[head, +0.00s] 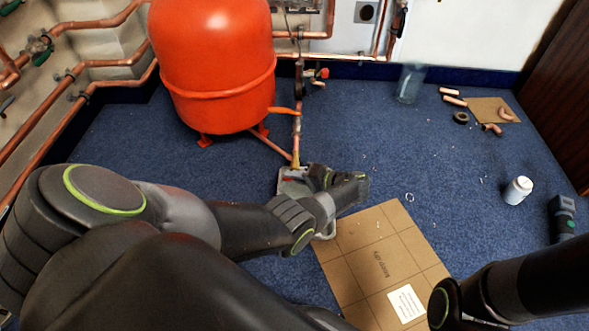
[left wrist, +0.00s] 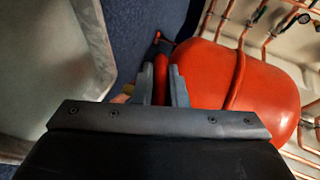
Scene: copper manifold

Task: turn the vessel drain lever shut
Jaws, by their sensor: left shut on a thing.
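The orange-red vessel (head: 215,65) stands on the blue carpet, and its side fills the right of the left wrist view (left wrist: 265,90). A copper pipe (head: 297,130) runs down beside it to my left gripper (head: 294,176). In the left wrist view my left gripper (left wrist: 160,88) is shut on a narrow red bar, the drain lever (left wrist: 161,75), with one finger on each side. Part of the lever is hidden between the fingers, and its exact angle is hard to judge. A bit of brass shows beside the left finger. My right gripper is not in view; only part of that arm shows.
A cardboard sheet (head: 370,250) with a white label lies in front of my left gripper. A clear jar (head: 409,84), copper offcuts (head: 453,97), a white tub (head: 518,190) and a dark tool (head: 562,215) stand or lie on the right. Copper pipes line the left wall.

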